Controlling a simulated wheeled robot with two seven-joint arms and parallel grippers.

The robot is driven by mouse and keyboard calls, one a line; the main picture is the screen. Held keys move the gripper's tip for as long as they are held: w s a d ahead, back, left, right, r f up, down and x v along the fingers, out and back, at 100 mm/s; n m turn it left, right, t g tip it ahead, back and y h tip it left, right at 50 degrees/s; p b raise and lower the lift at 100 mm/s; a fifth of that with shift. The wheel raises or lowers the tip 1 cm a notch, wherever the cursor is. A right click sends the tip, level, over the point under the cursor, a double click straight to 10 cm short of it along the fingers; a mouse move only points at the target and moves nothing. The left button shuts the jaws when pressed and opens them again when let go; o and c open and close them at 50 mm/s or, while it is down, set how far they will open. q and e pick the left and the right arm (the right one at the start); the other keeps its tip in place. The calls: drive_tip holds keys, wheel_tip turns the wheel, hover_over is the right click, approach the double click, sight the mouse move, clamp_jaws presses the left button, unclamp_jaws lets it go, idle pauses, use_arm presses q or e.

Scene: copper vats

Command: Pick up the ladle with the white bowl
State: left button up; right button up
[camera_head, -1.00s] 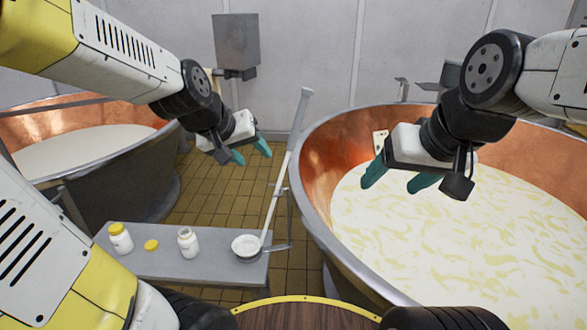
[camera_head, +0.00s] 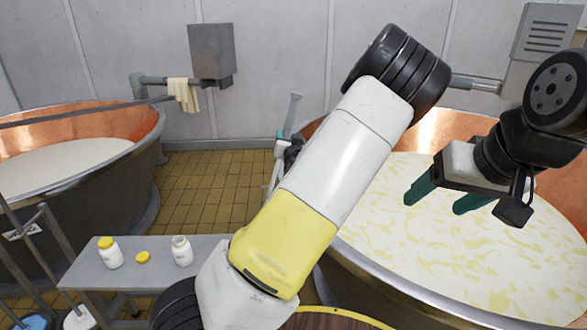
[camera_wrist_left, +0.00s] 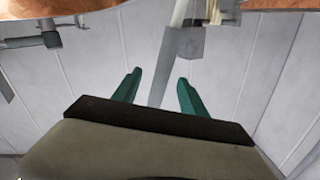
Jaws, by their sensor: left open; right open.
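The ladle's pale handle (camera_head: 292,112) stands up between the bench and the right vat in the head view. Its white bowl is hidden behind my left arm. My left gripper (camera_head: 281,138) is at the upper part of the handle, mostly hidden there, with one teal fingertip showing. In the left wrist view my left gripper (camera_wrist_left: 159,78) is open, and a grey-white shaft, seemingly the ladle handle (camera_wrist_left: 176,50), runs between its fingers. I cannot tell if they touch. My right gripper (camera_head: 440,198) is open and empty above the milk in the right vat.
The grey bench (camera_head: 205,248) holds a yellow-lidded jar (camera_head: 110,254), a yellow lid (camera_head: 143,257) and an open white jar (camera_head: 181,251). The right copper vat (camera_head: 430,285) and left copper vat (camera_head: 110,200) flank a tiled floor (camera_head: 205,185). A cloth (camera_head: 183,95) hangs behind.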

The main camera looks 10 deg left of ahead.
sight(286, 127)
use_arm(q)
drive_tip(key=shift+w+d+r, duration=0.15)
drive_tip(key=shift+w+r, duration=0.15)
drive_tip(key=shift+w, duration=0.25)
drive_tip(key=x, duration=0.7)
drive_tip(key=shift+s+a, duration=0.2)
drive_tip(key=shift+a, duration=0.15)
clamp_jaws()
idle(0.6)
